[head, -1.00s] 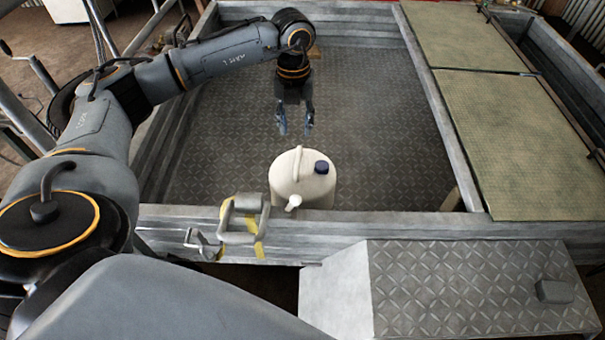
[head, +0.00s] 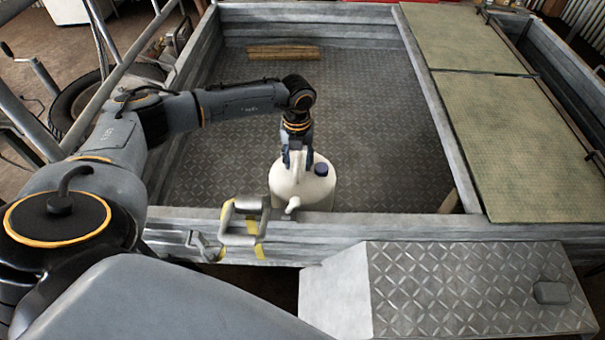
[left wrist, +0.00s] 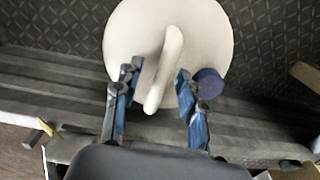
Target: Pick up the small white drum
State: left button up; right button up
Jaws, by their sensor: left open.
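The small white drum (head: 302,188) stands upright in the trailer bed against its near wall. It has a dark blue cap (head: 321,169), a raised top handle and a white spout toward me. My left gripper (head: 297,165) is over the drum's top. In the left wrist view, the white drum (left wrist: 200,30) fills the upper middle. The open fingers of my left gripper (left wrist: 158,90) stand on either side of its handle (left wrist: 164,70), and the right finger is close to the blue cap (left wrist: 208,83). I cannot tell whether they touch. My right gripper is not in view.
A wooden block (head: 283,53) lies at the far end of the bed. The bed floor (head: 390,130) is mostly clear.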

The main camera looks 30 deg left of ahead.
pick_arm(q)
jog(key=shift+f, duration=0.1)
jog(key=shift+c, duration=0.2)
grip_shut()
